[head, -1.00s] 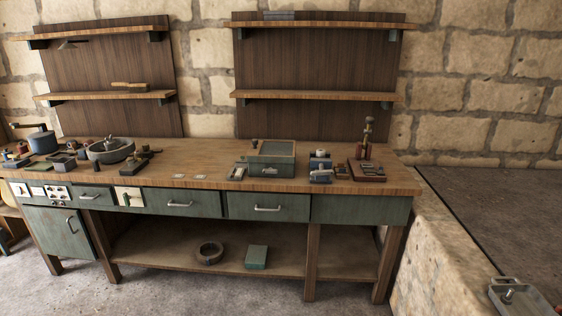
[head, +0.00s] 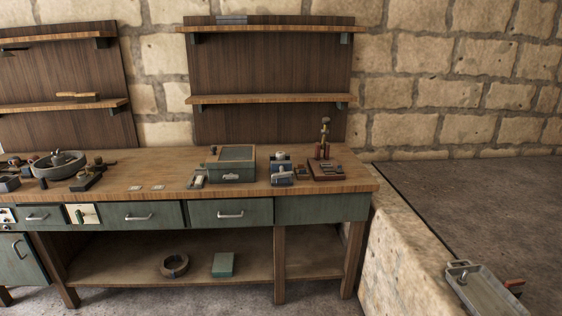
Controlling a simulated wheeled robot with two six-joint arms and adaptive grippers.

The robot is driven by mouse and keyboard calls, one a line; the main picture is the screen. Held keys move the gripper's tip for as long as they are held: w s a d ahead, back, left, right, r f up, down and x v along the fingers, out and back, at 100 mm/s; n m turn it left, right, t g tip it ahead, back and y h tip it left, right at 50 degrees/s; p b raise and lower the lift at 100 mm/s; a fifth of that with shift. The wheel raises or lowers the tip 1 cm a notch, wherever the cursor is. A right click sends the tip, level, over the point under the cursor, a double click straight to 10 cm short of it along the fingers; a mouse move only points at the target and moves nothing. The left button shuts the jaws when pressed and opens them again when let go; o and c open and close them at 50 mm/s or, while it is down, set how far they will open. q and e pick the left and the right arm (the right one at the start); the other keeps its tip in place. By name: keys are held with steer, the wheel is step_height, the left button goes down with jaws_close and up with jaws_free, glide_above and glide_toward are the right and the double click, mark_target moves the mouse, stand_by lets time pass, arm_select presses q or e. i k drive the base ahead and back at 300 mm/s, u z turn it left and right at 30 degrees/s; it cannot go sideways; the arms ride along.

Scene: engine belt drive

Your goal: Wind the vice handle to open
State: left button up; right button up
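A small blue-grey metal device (head: 281,170) stands on the right part of the wooden workbench (head: 130,190). It looks like the vice, but it is too small in the head view to be sure. I cannot make out its handle or whether its jaws are apart. Neither of my grippers shows in the head view.
A green box (head: 232,172) stands left of the device, and a dark red stand (head: 326,172) stands right of it. More tools crowd the bench's left end. A stone ledge (head: 405,250) with a metal tray (head: 488,287) is at the right.

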mark_target(282, 174)
steer(key=z, duration=0.55)
steer(key=i, duration=0.65)
steer(key=z, duration=0.6)
steer(key=i, duration=0.85)
steer(key=u, duration=0.4)
